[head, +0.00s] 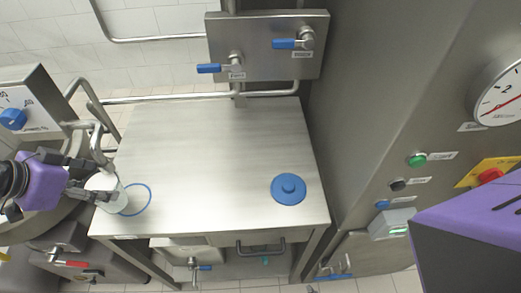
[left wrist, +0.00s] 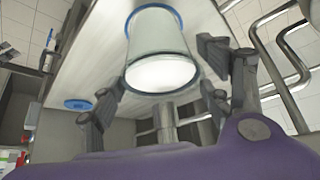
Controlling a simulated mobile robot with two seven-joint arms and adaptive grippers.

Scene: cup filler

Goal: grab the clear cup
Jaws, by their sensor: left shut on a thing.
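The clear cup (head: 107,193) is a whitish, see-through tapered cup at the left front of the steel table, beside or partly over a blue ring on the tabletop. My left gripper (head: 88,187) comes in from the left and is shut on the cup. In the left wrist view the cup (left wrist: 162,58) shows between the two dark fingers of the left gripper (left wrist: 160,98), with a pale round end facing the camera. Whether the cup touches the tabletop cannot be told. My right gripper's fingers are not in view.
The steel table (head: 215,150) is mostly clear. A blue lid with a knob (head: 288,188) lies at its right front. A panel with blue-handled valves (head: 268,45) stands behind. A tall cabinet with buttons (head: 417,160) borders the right, and pipes (head: 97,125) run close by the left arm.

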